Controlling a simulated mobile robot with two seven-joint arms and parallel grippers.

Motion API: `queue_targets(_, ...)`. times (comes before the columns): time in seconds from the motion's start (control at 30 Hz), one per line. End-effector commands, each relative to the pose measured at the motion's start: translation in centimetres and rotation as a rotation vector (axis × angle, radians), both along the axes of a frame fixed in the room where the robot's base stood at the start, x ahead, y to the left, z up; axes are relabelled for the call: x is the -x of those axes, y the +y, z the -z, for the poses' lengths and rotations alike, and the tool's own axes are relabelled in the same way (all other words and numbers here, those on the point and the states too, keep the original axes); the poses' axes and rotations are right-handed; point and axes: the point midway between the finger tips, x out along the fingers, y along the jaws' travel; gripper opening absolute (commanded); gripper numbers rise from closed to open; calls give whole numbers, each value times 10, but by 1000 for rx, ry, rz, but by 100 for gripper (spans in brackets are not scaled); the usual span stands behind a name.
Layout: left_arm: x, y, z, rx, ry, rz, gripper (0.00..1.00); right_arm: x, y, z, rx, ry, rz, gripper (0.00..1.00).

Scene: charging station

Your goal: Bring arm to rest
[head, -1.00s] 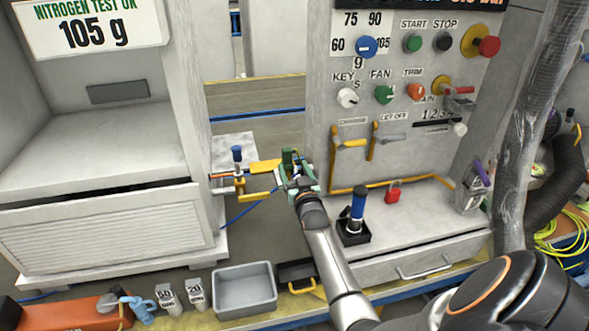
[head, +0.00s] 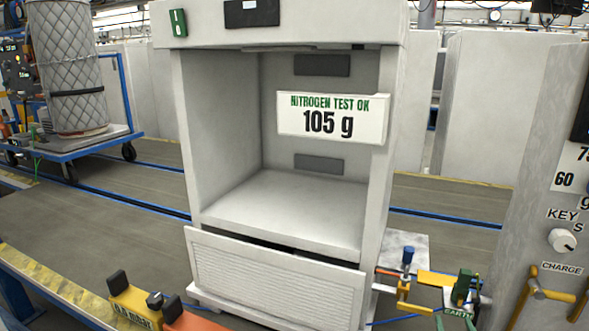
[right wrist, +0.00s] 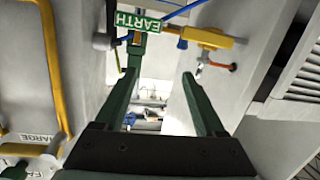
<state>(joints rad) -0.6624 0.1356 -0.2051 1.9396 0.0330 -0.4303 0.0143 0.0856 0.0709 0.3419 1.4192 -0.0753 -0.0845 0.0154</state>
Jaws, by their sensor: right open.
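My right gripper (right wrist: 161,70) is open, with its two dark green fingers apart and nothing between them in the right wrist view. A green EARTH tag (right wrist: 137,22) is close to the tip of its left finger there; I cannot tell whether they touch. In the head view, the green and yellow earth clamp (head: 463,287) is at the lower right, with the right gripper (head: 455,318) just below it, cut by the bottom edge. My left gripper is not in view.
A white cabinet (head: 285,275) with a "105 g" sign (head: 332,118) stands in the middle. A grey control panel (head: 545,215) with yellow handles is at the right. A yellow and blue valve fitting (head: 407,285) sits beside the cabinet. A trolley (head: 90,140) stands far left.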

Motion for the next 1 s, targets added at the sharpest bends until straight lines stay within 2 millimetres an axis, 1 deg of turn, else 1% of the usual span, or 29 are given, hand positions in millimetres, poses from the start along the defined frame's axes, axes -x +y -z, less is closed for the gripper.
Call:
queue_targets(0.03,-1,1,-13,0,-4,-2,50,20,23,11,7,65,-51,72)
queue_targets(0.07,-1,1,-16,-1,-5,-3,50,31,37,19,8,99,-81,72)
queue_targets(0.1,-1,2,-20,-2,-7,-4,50,46,55,29,5,143,-121,72)
queue_targets(0.17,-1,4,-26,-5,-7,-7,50,71,84,44,-4,211,-180,72)
queue_targets(0.2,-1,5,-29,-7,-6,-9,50,89,104,53,-13,257,-221,72)
queue_targets(0.27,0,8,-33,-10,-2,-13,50,119,134,65,-35,324,-280,72)
queue_targets(0.3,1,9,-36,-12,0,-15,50,140,155,71,-53,369,-319,72)
queue_targets(0.37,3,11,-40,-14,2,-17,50,171,182,78,-80,429,-372,72)
queue_targets(0.4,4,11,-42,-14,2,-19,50,190,198,81,-98,465,-402,72)
queue_targets(0.5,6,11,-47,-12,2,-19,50,230,231,85,-143,537,-462,72)
queue_targets(0.6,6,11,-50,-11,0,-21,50,256,251,86,-173,582,-499,72)
queue_targets(0.7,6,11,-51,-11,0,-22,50,268,261,86,-190,602,-516,72)
queue_targets(0.9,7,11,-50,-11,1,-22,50,270,263,87,-193,606,-519,72)
queue_targets(0.93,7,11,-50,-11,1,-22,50,270,263,87,-193,606,-519,70)
queue_targets(1.0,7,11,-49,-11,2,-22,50,270,263,87,-192,605,-519,62)
